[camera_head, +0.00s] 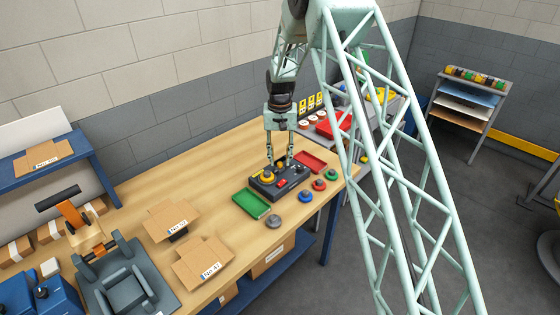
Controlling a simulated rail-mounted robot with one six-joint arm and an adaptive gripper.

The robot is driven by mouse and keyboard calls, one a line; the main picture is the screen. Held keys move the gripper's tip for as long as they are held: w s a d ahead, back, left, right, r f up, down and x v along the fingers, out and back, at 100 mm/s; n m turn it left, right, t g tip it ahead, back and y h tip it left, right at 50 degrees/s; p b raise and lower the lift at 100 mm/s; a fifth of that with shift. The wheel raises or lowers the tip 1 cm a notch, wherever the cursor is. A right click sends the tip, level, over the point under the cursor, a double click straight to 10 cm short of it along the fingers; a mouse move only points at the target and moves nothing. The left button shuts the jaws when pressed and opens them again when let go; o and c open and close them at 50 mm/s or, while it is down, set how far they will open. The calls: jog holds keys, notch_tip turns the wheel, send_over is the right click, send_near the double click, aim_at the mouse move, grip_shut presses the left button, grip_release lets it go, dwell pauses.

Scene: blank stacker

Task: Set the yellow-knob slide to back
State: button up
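A black control box (265,189) sits on the wooden workbench, with a round yellow knob (267,176) on its left half and a red part (282,183) near its front edge. Small dark controls stand on its right half, too small to tell apart. My gripper (281,161) points down over the back of the box, its two fingers apart with nothing seen between them. The left fingertip is close behind the yellow knob; I cannot tell whether it touches. The slide's track and its present setting are too small to make out.
A green tray (251,205) lies left of the box and a red tray (311,161) behind right. Several round pieces, including a grey one (274,222), lie in front. Open cartons (171,216) and a grey fixture (122,280) stand at the left. Bare bench (215,178) lies left of the green tray.

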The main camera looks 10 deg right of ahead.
jog(key=shift+f, duration=0.5)
jog(key=shift+c, duration=0.7)
grip_shut()
jog(key=shift+w+d, duration=0.5)
jog(key=shift+d, duration=0.2)
jog(key=shift+w+d, duration=0.45)
jog(key=shift+d, duration=0.25)
jog(key=shift+o, duration=0.7)
grip_release()
jog(key=shift+d, duration=0.2)
jog(key=shift+a, duration=0.1)
